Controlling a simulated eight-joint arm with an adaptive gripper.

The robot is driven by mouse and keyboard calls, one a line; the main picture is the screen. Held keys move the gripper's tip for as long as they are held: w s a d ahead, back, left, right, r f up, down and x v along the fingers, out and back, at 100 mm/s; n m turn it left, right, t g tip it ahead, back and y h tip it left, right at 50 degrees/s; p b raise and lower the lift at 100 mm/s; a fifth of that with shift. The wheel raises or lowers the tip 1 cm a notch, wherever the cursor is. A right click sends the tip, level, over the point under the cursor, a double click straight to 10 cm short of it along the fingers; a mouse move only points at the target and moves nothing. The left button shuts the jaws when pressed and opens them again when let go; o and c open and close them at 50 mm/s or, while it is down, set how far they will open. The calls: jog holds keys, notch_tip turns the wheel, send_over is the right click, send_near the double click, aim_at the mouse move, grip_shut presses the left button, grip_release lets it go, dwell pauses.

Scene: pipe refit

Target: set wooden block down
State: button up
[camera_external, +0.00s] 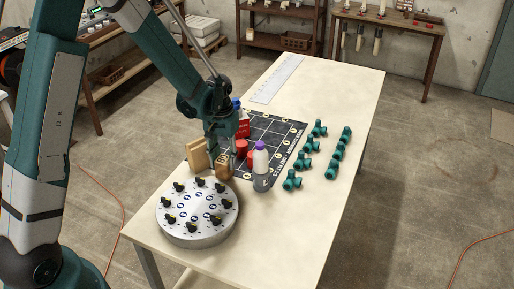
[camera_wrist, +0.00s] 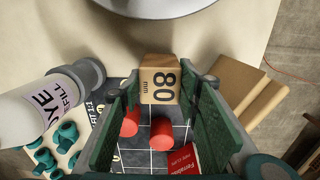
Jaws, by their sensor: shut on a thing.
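The wooden block (camera_external: 223,169), marked "80 mm", is between the fingertips of my gripper (camera_external: 222,158), just behind the round silver plate. In the wrist view the block (camera_wrist: 160,76) shows its marked face at the far end of the two green fingers of my gripper (camera_wrist: 162,92), which are shut on it. It looks about upright. Whether its underside touches the table cannot be told. The dark gridded mat (camera_external: 276,138) lies behind and right of the block.
A silver plate (camera_external: 196,222) with black knobs stands in front. A purple-capped bottle (camera_external: 261,160) is close right, light wooden pieces (camera_external: 197,155) close left. Red cylinders (camera_wrist: 162,133) and a red box (camera_wrist: 184,160) are behind. Green fittings (camera_external: 303,163) stand right; the table's front right is clear.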

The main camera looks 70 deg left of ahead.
jog(key=shift+f, duration=0.95)
jog(key=shift+f, duration=0.1)
jog(key=o, duration=1)
jog(key=shift+c, duration=0.2)
notch_tip(320, 180, up, 12)
dwell(0.5)
jog(key=shift+d+r, duration=0.1)
jog(key=shift+r, duration=0.1)
